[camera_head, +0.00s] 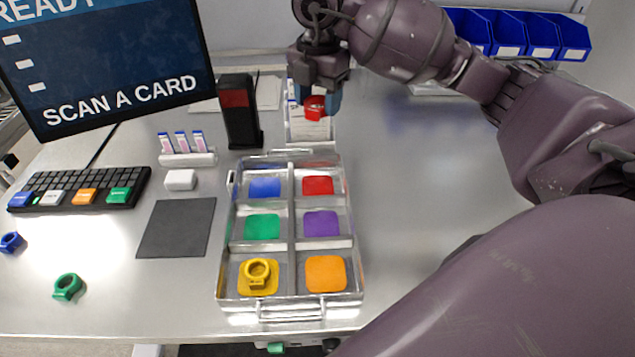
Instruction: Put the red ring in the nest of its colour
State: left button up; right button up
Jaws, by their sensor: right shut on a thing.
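The red ring (315,109) is held between the fingers of my right gripper (317,102), above the table behind the tray. The metal tray (289,292) has several nests with coloured pads. The red pad (318,186) lies in the back right nest and is bare. My gripper is beyond this nest, nearly in line with it and apart from it. Blue, green, purple and orange pads are bare too. A yellow ring (258,272) rests on the yellow pad at the front left. My left gripper is not in view.
A black scanner with a red window (239,110) stands left of my gripper. A white-labelled holder (309,129) is behind the tray. A green ring (67,287) and a blue ring (11,242) lie at the left. The table right of the tray is clear.

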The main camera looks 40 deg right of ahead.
send_over(318, 185)
notch_tip(318, 185, down, 13)
jog(key=shift+f+b, duration=0.1)
jog(key=shift+b, duration=0.3)
jog(key=shift+f, duration=0.6)
notch_tip(318, 185, down, 5)
jog(key=shift+r+b, duration=0.1)
jog(key=shift+b, duration=0.2)
jog(key=shift+f, duration=0.25)
jog(key=o, duration=0.9)
jog(key=shift+r, duration=0.1)
